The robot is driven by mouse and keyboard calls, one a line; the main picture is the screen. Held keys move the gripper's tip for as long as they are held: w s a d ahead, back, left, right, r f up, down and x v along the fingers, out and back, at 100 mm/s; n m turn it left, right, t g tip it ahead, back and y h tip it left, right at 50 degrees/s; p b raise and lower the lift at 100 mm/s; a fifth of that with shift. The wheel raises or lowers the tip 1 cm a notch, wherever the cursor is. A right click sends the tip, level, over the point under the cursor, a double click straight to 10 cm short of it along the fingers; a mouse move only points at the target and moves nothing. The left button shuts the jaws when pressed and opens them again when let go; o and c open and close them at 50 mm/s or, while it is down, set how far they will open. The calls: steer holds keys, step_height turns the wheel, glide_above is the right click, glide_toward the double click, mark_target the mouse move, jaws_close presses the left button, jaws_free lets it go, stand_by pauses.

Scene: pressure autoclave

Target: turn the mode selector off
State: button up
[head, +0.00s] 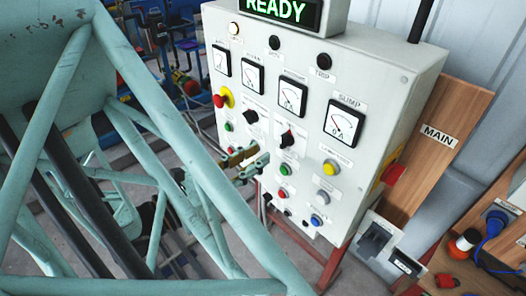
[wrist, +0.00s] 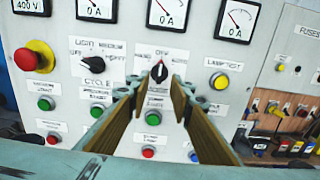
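The panel (head: 300,60) carries a black selector knob with a red pointer (wrist: 160,72), which I take as the mode selector. Its label seems to read HAND and OFF, with part hidden by my right finger. The red pointer stands roughly upright, towards OFF; its exact setting is hard to tell. It also shows in the head view (head: 287,138). My gripper (wrist: 156,88) is open and empty, its two brown-padded fingers on either side of the selector in the wrist view. In the head view my gripper (head: 247,165) is left of and below the selector, apparently short of the panel.
A second black selector (wrist: 97,57) sits to the left. A red emergency button (wrist: 35,57), green button (wrist: 153,118) and yellow button (wrist: 219,81) are close by. Gauges (head: 343,125) line the top. A red handle (head: 393,174) sticks out at the panel's right side.

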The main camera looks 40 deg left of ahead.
steer(key=shift+s+a, duration=0.2)
steer(key=shift+s, duration=0.85)
steer(key=shift+s+a, duration=0.15)
steer(key=shift+s, duration=0.85)
steer(key=shift+w, duration=0.1)
